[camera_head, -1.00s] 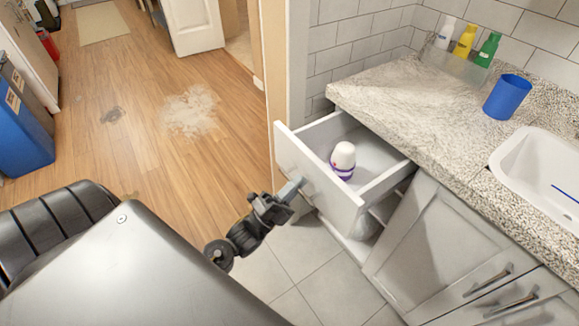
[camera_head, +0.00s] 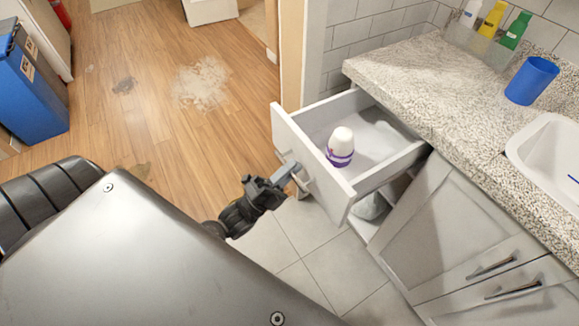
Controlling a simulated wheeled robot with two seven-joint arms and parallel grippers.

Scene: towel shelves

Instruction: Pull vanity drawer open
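The white vanity drawer (camera_head: 315,155) stands pulled out from under the granite counter, well open. A white bottle with a purple band (camera_head: 340,147) stands upright inside it. My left gripper (camera_head: 290,175) is at the outer face of the drawer front, at the drawer's handle (camera_head: 302,180). Its fingers look closed around the handle, though the fingertips are small and partly hidden. My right gripper is not in view.
The granite counter (camera_head: 405,75) holds a blue cup (camera_head: 531,80), several bottles in a clear holder and a white sink (camera_head: 550,160). Cabinet doors (camera_head: 440,235) are shut below. A blue bin (camera_head: 35,95) stands at the left on open wood floor.

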